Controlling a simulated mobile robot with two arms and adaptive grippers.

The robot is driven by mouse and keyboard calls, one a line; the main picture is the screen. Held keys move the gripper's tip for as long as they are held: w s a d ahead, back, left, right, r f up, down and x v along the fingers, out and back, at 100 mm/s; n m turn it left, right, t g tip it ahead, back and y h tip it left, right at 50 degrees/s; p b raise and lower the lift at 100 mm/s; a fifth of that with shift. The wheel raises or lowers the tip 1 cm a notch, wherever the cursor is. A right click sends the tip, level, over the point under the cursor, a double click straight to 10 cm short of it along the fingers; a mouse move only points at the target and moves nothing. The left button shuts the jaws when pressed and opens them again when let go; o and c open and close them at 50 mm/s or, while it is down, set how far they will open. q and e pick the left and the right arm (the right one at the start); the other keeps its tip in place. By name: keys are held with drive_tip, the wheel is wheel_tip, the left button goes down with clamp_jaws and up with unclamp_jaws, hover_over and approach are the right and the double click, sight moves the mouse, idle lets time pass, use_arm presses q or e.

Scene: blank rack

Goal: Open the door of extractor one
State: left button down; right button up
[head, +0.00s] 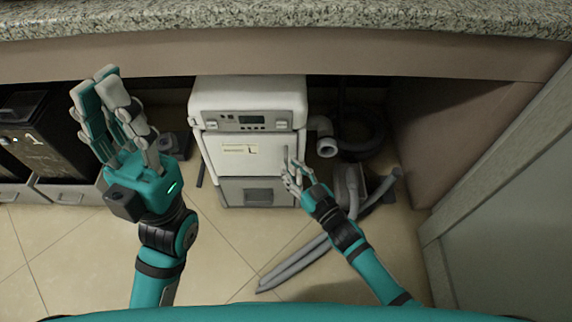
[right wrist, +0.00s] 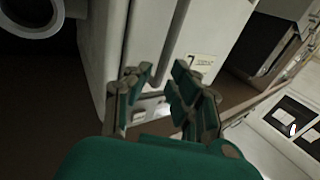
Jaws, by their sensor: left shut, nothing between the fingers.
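The extractor (head: 247,135) is a white box under the counter, with a grey control panel (head: 249,120) and small display at the top. Its white front door (head: 226,154) carries a yellowish label and looks closed. The door also shows in the right wrist view (right wrist: 212,40). My right gripper (head: 291,170) is at the door's right side, by the upright handle. In the right wrist view its fingers (right wrist: 160,85) are apart, near the upright ridge of the door front; contact cannot be told. My left gripper (head: 110,82) is shut and empty, raised to the left of the extractor.
A granite counter (head: 300,15) overhangs the extractor. A black unit (head: 45,135) stands at the left. Grey hoses (head: 310,255) and a round pipe end (head: 327,147) lie right of the extractor. The tiled floor in front is mostly clear.

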sight(287, 163)
drive_tip(key=shift+b+x, duration=0.35)
drive_tip(key=shift+x, duration=1.25)
drive_tip(key=shift+s, duration=0.1)
clamp_jaws()
